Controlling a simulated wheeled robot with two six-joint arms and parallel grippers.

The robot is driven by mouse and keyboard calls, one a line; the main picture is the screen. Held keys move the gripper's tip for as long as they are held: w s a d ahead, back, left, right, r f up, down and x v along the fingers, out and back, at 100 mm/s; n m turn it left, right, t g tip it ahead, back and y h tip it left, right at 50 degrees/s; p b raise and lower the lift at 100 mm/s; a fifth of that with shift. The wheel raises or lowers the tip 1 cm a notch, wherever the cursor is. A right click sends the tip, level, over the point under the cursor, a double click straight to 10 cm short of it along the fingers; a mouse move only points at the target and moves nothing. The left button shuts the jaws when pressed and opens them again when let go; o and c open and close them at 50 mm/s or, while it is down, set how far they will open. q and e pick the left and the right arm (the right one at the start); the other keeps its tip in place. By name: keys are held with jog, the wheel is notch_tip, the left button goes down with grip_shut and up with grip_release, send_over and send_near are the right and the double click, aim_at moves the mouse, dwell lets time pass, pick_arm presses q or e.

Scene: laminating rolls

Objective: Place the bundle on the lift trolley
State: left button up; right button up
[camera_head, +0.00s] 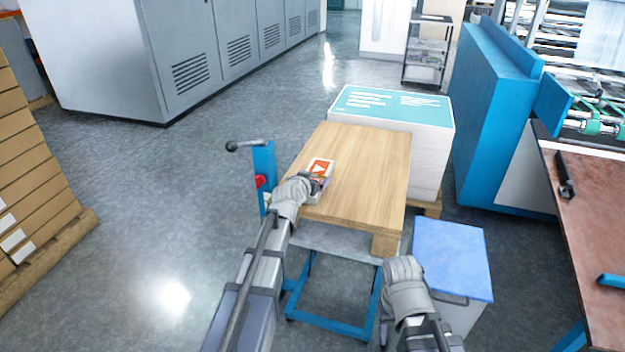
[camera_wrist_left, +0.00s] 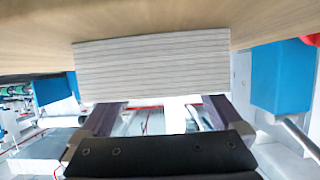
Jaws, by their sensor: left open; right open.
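The bundle (camera_head: 320,166), a small pale stack with an orange-and-white top, lies on the wooden top (camera_head: 365,165) of the blue-framed lift trolley (camera_head: 335,325). The left wrist view, which looks upside down, shows the layered white side of the bundle (camera_wrist_left: 150,70) against the wood. My left gripper (camera_head: 317,184) is at the bundle's near side. Its open fingers (camera_wrist_left: 160,112) are spread at the two ends of that side; I cannot tell whether they touch it. My right gripper (camera_head: 405,268) is low beside the trolley's near right corner, its fingertips hidden.
A blue post with a red knob (camera_head: 261,181) stands at the trolley's left. A tall stack with a teal top (camera_head: 390,103) is behind it. A blue-lidded box (camera_head: 452,258) is at right, near a brown-topped table (camera_head: 595,220).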

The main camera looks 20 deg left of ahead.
pick_arm(q)
jog(key=shift+r, duration=0.25)
jog(key=p+v, duration=0.4)
jog(key=v, duration=0.8)
jog(key=shift+p, duration=0.35)
